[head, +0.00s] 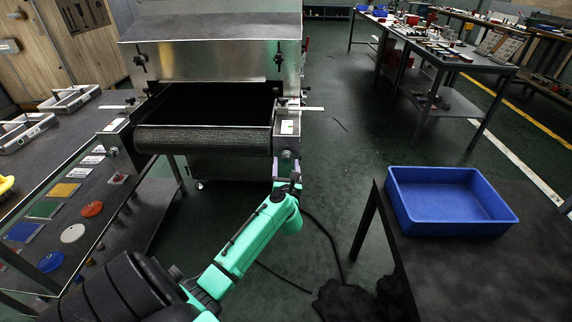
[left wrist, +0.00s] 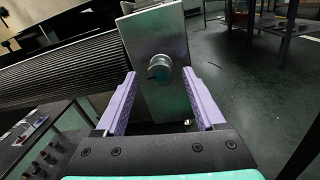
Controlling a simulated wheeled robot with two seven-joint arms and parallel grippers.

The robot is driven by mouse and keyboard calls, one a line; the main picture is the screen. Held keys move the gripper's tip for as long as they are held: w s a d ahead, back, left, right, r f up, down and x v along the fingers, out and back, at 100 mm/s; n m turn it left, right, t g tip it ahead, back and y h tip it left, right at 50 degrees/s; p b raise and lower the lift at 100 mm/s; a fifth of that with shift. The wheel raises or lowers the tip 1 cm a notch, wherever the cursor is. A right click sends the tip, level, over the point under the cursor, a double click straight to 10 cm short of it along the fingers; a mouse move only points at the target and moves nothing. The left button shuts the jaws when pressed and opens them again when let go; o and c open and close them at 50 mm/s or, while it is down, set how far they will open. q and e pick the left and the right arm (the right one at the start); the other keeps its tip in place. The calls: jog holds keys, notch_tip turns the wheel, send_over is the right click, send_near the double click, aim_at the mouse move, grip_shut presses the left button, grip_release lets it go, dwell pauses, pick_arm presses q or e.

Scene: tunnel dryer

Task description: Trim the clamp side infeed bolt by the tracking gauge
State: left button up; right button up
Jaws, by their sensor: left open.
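The tunnel dryer has a dark mesh belt (head: 205,140) at its infeed; the belt's ribbed edge also shows in the left wrist view (left wrist: 70,68). On the metal end plate at the belt's right side is a round bolt head (left wrist: 160,68); in the head view the bolt (head: 286,156) is small. My left gripper (head: 289,178) is just below and in front of it. In the left wrist view its purple fingers (left wrist: 159,75) are open, one on each side of the bolt, with gaps showing. A small white plate (head: 288,127) sits above the bolt; its markings are too small to read.
A blue bin (head: 450,201) stands on the dark table at right. A side table (head: 75,150) at left holds trays and coloured discs. Dark cables (head: 325,235) lie on the floor. Workbenches (head: 440,55) stand at the back right.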

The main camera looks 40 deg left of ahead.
pick_arm(q)
jog(key=shift+w+a, duration=0.25)
jog(key=shift+w, duration=0.15)
jog(key=shift+a, duration=0.1)
grip_shut()
pick_arm(e)
jog(key=shift+a+f, duration=0.15)
jog(key=shift+a, duration=0.35)
